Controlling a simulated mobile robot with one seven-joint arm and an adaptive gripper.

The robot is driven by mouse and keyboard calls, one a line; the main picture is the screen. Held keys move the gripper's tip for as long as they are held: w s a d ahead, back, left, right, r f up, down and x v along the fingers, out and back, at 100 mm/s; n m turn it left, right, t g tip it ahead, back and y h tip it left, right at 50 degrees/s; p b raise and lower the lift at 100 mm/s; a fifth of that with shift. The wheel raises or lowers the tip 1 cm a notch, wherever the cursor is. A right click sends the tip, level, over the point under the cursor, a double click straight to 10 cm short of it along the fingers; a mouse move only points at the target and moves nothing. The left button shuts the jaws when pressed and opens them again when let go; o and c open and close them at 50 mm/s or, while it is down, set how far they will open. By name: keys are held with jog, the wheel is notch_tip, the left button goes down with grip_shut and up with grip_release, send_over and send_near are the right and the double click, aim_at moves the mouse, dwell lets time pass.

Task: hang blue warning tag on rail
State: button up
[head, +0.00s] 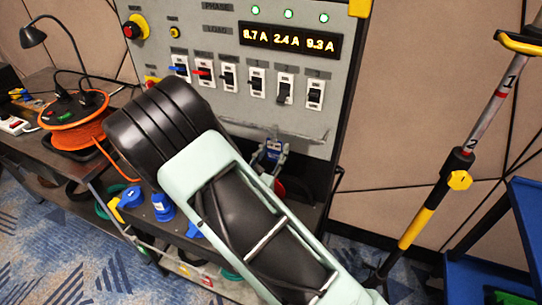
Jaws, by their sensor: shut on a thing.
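My gripper (270,155) shows small and partly hidden behind my own arm, in front of the lower part of the grey panel. A pale grey rail (308,139) runs across the panel's lower part, just behind and above the gripper. I cannot tell whether the tag touches the rail.
The panel (225,30) carries several switches and a lit display (290,42). Blue pieces (162,207) lie on the dark shelf below. An orange cable reel (75,120) stands on the left table. A striped pole (440,190) and blue rack (485,270) stand right.

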jog(key=shift+x, duration=1.05)
jog(key=shift+f+b, duration=0.65)
jog(key=shift+f, duration=0.1)
jog(key=o, duration=1.1)
jog(key=shift+s, duration=0.1)
